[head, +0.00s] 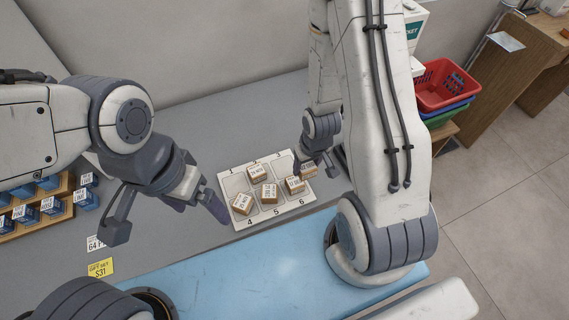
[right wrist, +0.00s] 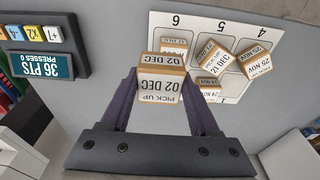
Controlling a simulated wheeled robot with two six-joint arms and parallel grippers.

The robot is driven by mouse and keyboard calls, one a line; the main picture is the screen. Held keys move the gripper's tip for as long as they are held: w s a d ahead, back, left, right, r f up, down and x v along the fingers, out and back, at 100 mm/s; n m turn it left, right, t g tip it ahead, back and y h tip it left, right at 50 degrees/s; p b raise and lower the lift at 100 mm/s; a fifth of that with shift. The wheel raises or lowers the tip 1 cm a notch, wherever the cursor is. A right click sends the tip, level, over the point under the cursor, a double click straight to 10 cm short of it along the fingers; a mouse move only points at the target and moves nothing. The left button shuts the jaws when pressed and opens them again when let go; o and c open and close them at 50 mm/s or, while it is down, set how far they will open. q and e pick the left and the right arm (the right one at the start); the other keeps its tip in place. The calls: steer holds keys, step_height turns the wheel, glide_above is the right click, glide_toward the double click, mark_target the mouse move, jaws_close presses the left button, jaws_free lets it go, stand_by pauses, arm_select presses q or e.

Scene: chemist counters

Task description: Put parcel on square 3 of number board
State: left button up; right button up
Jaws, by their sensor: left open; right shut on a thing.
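The white number board (head: 232,184) lies on the grey counter, with several small brown parcels on it. My right gripper (right wrist: 157,88) is shut on a parcel (right wrist: 160,86) labelled "PICK UP 02 DEC". I cannot tell whether the parcel touches the board. Other parcels include one on square 4 (head: 241,204), one on square 5 (head: 268,192) and one around square 6 (head: 295,184). My left gripper (head: 166,212) is open and empty, left of the board.
A wooden rack (head: 65,212) of blue boxes is at the left. A blue mat (head: 230,268) runs along the front. A points display (right wrist: 40,62) shows in the wrist view.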

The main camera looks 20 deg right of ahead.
steer(key=shift+w+a+f+b, duration=0.15)
steer(key=shift+w+f+b, duration=0.4)
steer(key=shift+b, duration=0.3)
steer(key=shift+w+a, duration=0.1)
steer(key=shift+w, duration=0.15)
steer(key=p, duration=0.3)
glide_above(284, 166)
steer(key=f, duration=0.5)
steer(key=shift+s, duration=0.3)
steer(key=shift+w+f, duration=0.1)
steer(key=shift+f, duration=0.05)
step_height(284, 166, down, 4)
steer(key=shift+r+p, duration=0.2)
steer(key=shift+p, duration=0.45)
arm_select(q)
steer(key=shift+r, duration=0.75)
arm_select(e)
steer(key=shift+f, duration=0.15)
arm_select(q)
steer(key=shift+f, duration=0.1)
